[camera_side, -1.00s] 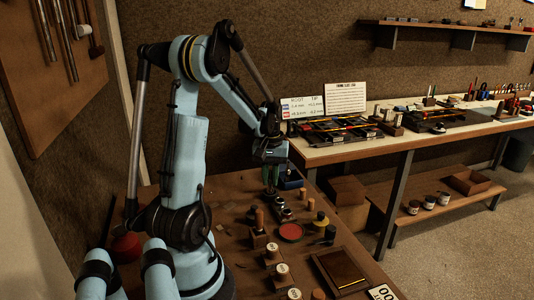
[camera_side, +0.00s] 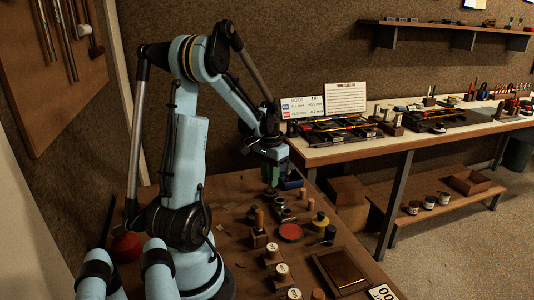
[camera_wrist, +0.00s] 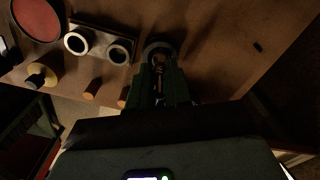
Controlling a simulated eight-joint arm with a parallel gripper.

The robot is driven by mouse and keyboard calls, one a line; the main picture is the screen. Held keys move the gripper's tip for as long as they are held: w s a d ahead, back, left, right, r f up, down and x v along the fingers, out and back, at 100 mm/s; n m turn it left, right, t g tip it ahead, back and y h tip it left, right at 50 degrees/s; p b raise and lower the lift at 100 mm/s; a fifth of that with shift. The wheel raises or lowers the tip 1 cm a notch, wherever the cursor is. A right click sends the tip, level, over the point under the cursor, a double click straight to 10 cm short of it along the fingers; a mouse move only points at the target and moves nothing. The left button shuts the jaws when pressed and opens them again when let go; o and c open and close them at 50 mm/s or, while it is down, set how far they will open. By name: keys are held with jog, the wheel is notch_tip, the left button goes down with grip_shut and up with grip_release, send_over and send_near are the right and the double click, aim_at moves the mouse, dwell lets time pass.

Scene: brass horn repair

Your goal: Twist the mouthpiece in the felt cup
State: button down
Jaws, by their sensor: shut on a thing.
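My gripper (camera_side: 271,184) points down at the far end of the brown bench, next to a blue object. In the wrist view, the green fingers (camera_wrist: 160,88) are closed together on a small brassy piece (camera_wrist: 158,62), which I take for the mouthpiece. Most of it is hidden between the fingers. A dark round rim (camera_wrist: 160,45) curves around the far side of the fingertips, which looks like the felt cup. I cannot tell how deep the mouthpiece sits in it.
A block with two pale rings (camera_wrist: 100,42) stands close beside the fingers. A red disc (camera_side: 290,232), a yellow-based knob (camera_side: 320,222), a dark square tray (camera_side: 340,270) and several pegs occupy the bench nearby. The bench right of the gripper in the wrist view (camera_wrist: 240,50) is mostly clear.

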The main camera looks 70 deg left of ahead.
dwell(0.3)
jog(key=m, duration=0.4)
dwell(0.3)
jog(key=m, duration=0.4)
jog(key=n, duration=0.4)
dwell(0.5)
